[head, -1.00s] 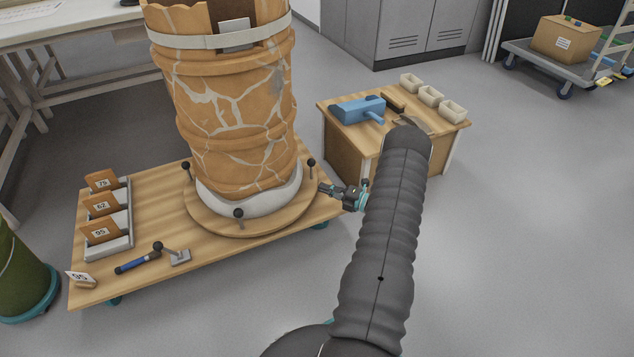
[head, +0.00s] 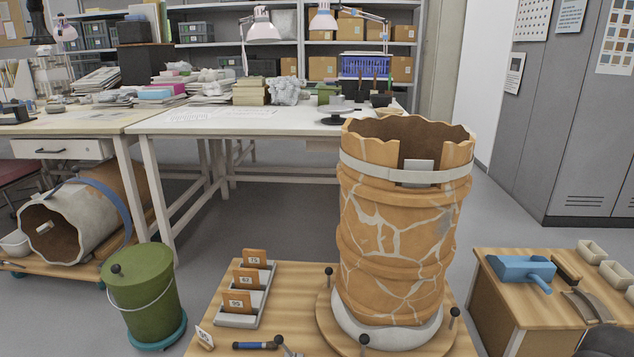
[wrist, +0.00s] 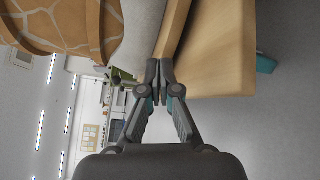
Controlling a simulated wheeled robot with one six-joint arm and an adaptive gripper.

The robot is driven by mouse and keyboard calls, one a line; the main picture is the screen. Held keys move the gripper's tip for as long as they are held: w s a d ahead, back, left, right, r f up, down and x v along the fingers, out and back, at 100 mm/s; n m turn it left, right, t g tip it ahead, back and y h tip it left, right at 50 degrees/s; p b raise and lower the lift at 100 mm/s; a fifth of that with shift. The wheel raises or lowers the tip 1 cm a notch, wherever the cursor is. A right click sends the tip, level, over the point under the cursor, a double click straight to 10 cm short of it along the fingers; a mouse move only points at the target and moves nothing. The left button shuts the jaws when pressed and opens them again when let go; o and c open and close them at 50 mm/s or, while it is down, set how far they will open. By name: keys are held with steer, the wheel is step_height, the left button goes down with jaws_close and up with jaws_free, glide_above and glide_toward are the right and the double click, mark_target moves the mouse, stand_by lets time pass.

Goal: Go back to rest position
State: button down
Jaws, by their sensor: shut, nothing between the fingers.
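My gripper (wrist: 160,72) shows in the wrist view with its two fingertips together and nothing between them. It is near the edge of the wooden cart (wrist: 213,50), and I cannot tell if it touches. The gripper is out of the head view, where only a dark bit of my arm shows at the lower right edge. The reassembled orange vessel (head: 400,230) stands upright on a round wooden turntable (head: 324,325) on the cart (head: 290,275). A pale strap (head: 380,172) runs around it near the top. Part of the vessel also shows in the wrist view (wrist: 75,25).
A rack (head: 238,319) with numbered sherds stands left of the vessel. A green bucket (head: 143,290) stands on the floor at left. A small wooden table (head: 500,305) at right holds a blue tool (head: 522,268) and pale boxes (head: 590,250). White worktables (head: 230,122) stand behind.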

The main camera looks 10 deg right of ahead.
steer(key=s+a+f+n+g+y, duration=0.2)
steer(key=s+a+n+g, duration=0.35)
steer(key=a+n, duration=0.2)
steer(key=s+a+r+m+g+h+p, duration=0.1)
steer(key=s+a+r+m, duration=0.4)
steer(key=a+r+m, duration=0.5)
steer(key=s+a+r+m+g+h+p, duration=0.1)
steer(key=s+a+r+m+h+p, duration=0.2)
steer(key=r, duration=1.9)
steer(key=s+a+r+m+g+h+p, duration=0.1)
steer(key=s+a+r+m+h+p, duration=0.2)
steer(key=a+r+m, duration=1.3)
steer(key=s+m+h, duration=0.3)
steer(key=s+m, duration=0.3)
steer(key=shift+a+r+g, duration=0.3)
steer(key=shift+r+g, duration=0.05)
steer(key=shift+s, duration=0.1)
